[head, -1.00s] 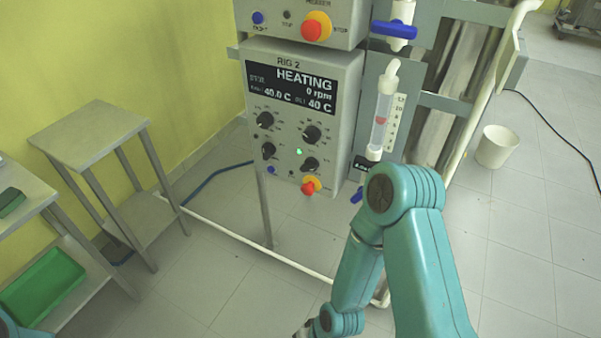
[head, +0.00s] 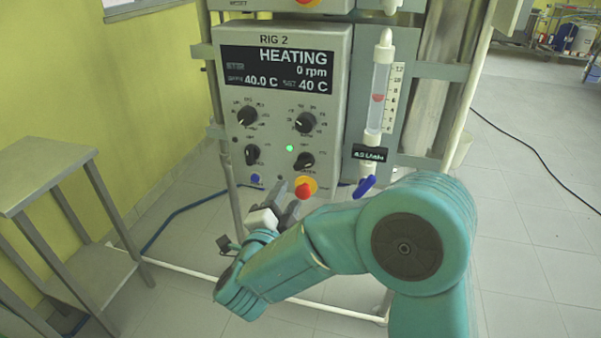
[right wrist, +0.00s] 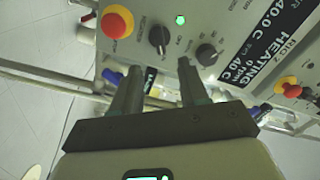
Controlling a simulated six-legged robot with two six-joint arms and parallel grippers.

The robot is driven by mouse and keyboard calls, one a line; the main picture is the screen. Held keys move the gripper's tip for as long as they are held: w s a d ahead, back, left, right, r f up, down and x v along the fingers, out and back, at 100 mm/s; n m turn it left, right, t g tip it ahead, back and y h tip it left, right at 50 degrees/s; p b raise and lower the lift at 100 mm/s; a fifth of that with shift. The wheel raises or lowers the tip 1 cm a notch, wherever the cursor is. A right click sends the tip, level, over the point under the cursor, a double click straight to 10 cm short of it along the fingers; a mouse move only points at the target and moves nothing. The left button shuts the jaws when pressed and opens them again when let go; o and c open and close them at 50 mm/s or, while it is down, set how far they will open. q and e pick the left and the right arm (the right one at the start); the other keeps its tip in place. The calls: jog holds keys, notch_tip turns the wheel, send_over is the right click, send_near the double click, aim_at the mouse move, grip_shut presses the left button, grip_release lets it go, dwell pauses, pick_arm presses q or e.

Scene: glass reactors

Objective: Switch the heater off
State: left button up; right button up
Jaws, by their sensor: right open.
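The RIG 2 control box (head: 337,55) faces me in the head view. Its display (head: 278,69) reads HEATING, 0 rpm, 40.0 C and set 40 C. A green light (head: 290,148) is lit, also in the right wrist view (right wrist: 180,20). The lower right knob (head: 304,161) shows in the right wrist view (right wrist: 160,38) just beyond the fingertips. I cannot read which control is the heater's. My right gripper (head: 283,193) is at the box's lower edge, open and empty; its fingers (right wrist: 158,66) point at the panel. My left gripper is not in view.
A red and yellow stop button (head: 305,188) is close to my right gripper. Other knobs (head: 246,116) are above and left. A glass flow tube (head: 379,90) and blue valve handle (head: 364,186) are right of the box. A grey stand (head: 45,170) is at left.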

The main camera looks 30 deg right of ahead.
aim_at(302, 167)
jog(key=x, duration=1.1)
jog(key=shift+s, duration=0.1)
grip_shut()
